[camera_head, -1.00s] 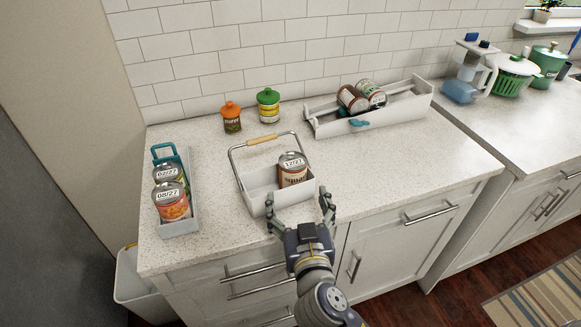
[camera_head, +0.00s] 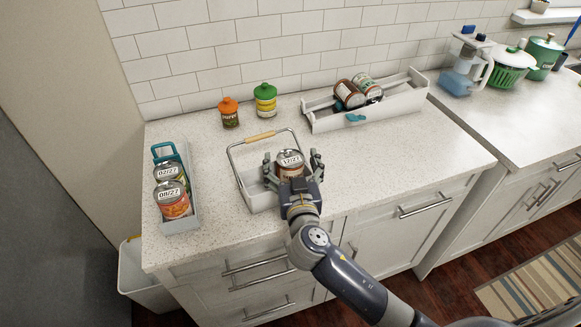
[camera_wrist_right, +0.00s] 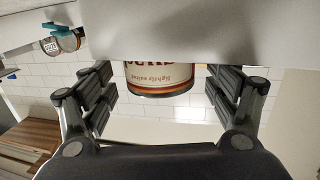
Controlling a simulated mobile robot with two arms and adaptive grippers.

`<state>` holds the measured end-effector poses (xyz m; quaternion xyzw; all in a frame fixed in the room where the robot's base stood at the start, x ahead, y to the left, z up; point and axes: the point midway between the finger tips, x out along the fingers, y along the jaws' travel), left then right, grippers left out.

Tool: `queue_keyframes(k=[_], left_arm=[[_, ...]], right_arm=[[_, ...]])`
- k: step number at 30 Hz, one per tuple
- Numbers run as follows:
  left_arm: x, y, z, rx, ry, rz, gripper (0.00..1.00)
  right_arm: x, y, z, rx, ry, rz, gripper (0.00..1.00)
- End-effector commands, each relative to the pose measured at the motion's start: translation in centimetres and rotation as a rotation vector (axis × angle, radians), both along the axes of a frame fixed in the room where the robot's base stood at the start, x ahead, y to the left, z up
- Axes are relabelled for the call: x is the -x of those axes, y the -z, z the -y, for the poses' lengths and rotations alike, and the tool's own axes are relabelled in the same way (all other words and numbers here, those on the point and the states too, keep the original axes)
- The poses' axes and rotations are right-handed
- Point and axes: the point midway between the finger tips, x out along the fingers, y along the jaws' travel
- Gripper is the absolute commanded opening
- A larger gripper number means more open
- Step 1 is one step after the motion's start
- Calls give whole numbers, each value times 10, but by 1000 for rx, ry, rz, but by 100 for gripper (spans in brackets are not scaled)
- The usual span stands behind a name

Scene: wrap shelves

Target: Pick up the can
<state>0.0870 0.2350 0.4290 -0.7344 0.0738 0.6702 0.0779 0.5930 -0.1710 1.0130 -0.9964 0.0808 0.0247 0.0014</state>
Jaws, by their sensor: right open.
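A can with a white lid marked 12/27 (camera_head: 289,157) stands in the right part of a grey caddy (camera_head: 260,201) with a wooden-grip handle. My right gripper (camera_head: 294,163) is open, with its fingers on either side of the can at the caddy's front. In the right wrist view the can (camera_wrist_right: 158,78) shows between the open fingers (camera_wrist_right: 160,92), with gaps on both sides. A pale wall hides part of it there. My left gripper is not in view.
A left tray (camera_head: 194,213) holds cans marked 02/27 and 08/27. Jars with orange (camera_head: 229,113) and green (camera_head: 265,100) lids stand behind the caddy. A long grey tray (camera_head: 372,117) holds tipped cans.

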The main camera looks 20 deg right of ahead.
Motion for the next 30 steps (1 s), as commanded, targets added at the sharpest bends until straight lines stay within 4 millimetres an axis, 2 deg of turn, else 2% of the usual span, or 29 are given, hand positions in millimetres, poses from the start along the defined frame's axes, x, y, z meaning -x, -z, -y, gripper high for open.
queue_keyframes(k=[4, 12, 14, 20, 21, 30], left_arm=[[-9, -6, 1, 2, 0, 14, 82], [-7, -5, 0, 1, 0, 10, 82], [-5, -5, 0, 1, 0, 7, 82], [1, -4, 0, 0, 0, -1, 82], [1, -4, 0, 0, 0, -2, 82], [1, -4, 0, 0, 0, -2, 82]], right_arm=[[-12, 0, 2, 0, 0, 0, 81], [-14, 2, 2, -1, 0, -2, 81], [-14, 2, 2, -1, 0, -1, 70], [-13, 2, 2, -1, 0, -1, 24], [-13, 2, 2, -1, 0, -1, 22], [-14, -4, 2, -4, 0, 3, 22]])
